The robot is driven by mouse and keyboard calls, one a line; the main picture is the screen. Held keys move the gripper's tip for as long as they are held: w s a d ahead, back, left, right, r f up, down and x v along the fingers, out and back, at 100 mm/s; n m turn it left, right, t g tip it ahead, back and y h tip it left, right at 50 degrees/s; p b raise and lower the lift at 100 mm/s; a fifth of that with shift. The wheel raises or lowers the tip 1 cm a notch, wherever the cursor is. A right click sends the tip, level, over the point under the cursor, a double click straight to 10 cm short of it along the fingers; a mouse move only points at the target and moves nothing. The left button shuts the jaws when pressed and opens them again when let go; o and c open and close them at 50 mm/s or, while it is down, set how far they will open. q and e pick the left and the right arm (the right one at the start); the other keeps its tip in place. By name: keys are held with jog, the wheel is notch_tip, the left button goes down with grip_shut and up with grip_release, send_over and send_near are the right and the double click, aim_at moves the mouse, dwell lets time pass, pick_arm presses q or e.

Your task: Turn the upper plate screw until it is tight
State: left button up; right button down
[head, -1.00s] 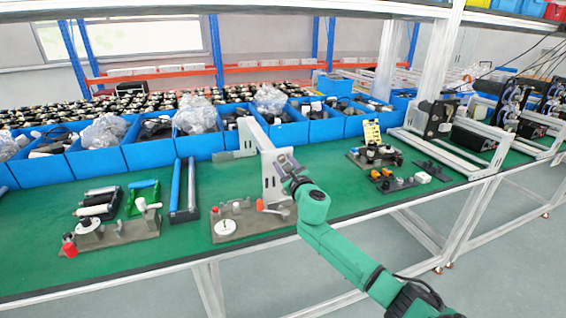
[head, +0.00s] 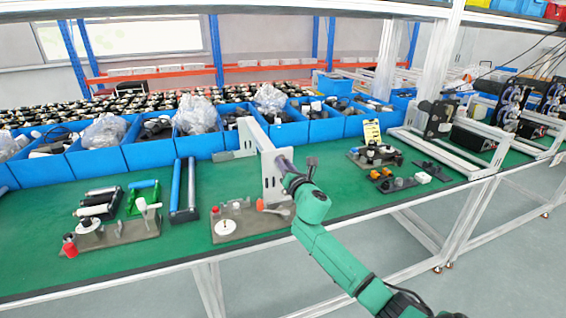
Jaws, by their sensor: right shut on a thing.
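A light grey metal bracket stands on the green bench with an upright plate (head: 269,178) and a long bar running back from it. My right gripper (head: 284,165) is at the right side of this plate, by its upper part. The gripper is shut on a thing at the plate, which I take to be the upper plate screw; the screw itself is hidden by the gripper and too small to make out. How far the screw is in cannot be seen. My left gripper is not in view.
A fixture board (head: 240,224) with a white disc and red-tipped parts lies in front of the plate. Another fixture (head: 112,236) stands at the left. Blue bins (head: 206,146) line the back.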

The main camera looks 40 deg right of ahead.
jog(key=c, duration=0.8)
grip_release()
jog(key=shift+c, duration=0.2)
jog(key=n, duration=0.2)
jog(key=n+p, duration=0.1)
jog(key=n, duration=0.1)
jog(key=n+p, duration=0.1)
jog(key=n, duration=0.2)
jog(key=shift+d+r, duration=0.1)
jog(key=shift+r, duration=0.3)
jog(key=shift+f+n+p, duration=0.15)
jog(key=shift+n+p, duration=0.25)
jog(key=shift+n, duration=0.8)
jog(key=shift+f, duration=0.25)
